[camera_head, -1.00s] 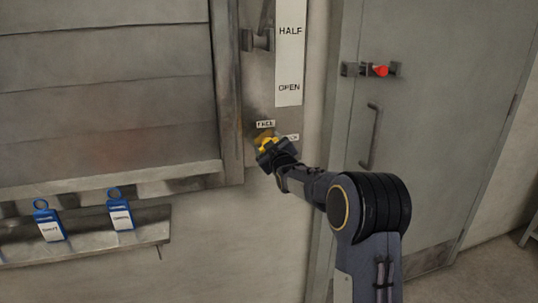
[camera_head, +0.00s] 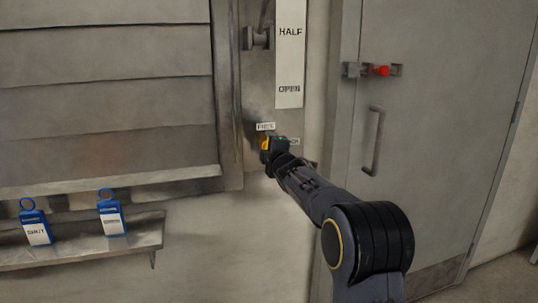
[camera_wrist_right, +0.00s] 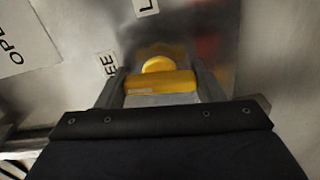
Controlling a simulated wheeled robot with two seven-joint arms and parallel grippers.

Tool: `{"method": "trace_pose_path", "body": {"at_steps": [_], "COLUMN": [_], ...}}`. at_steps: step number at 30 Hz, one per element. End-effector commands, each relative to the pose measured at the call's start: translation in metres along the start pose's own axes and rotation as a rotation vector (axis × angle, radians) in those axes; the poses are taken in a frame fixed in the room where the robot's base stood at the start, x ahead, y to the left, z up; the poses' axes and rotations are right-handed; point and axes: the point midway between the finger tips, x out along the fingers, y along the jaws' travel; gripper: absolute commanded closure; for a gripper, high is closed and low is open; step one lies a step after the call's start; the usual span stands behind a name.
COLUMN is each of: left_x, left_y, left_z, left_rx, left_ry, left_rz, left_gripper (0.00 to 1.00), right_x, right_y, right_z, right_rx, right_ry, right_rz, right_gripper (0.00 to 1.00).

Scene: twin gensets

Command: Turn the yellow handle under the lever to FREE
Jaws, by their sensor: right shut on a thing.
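The yellow handle (camera_head: 265,144) is on the grey metal plate, just below the FREE label (camera_head: 265,127) and left of a second, partly covered label (camera_head: 294,141). My right gripper (camera_head: 270,148) is shut on it and hides much of it. In the right wrist view the yellow bar (camera_wrist_right: 160,83) lies crosswise between my two grey fingers, with its round yellow hub behind. A partly hidden label ending in "EE" (camera_wrist_right: 108,63) is by its left end. The grey lever (camera_head: 256,39) is above, beside the HALF and OPEN scale (camera_head: 290,60). My left gripper is out of view.
A grey door (camera_head: 435,120) with a red knob (camera_head: 382,70) and a bar handle (camera_head: 375,141) is at right.

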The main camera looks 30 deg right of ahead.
Motion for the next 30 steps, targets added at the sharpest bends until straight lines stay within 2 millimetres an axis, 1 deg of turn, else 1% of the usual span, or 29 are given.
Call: {"method": "trace_pose_path", "body": {"at_steps": [1, 9, 25, 26, 30], "left_x": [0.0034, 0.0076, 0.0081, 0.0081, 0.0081], "left_y": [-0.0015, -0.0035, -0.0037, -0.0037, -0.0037], "left_z": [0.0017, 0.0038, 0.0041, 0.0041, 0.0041], "left_rx": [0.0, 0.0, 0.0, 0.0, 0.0], "left_ry": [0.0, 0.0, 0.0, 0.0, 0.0], "left_rz": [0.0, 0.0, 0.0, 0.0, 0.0], "left_gripper": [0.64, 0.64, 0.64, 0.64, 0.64], "right_x": [0.0, 0.0001, 0.0002, 0.0002, 0.0002], "right_y": [-0.0027, -0.0016, -0.0014, -0.0014, -0.0012], "right_z": [-0.0002, -0.0003, -0.0004, -0.0004, -0.0004], "right_rx": [-0.027, -0.117, -0.139, -0.139, -0.138], "right_ry": [0.0, 0.001, 0.001, 0.001, 0.001], "right_rz": [-0.001, -0.001, -0.003, -0.003, -0.002], "right_gripper": [0.61, 0.61, 0.61, 0.36, 0.17]}}
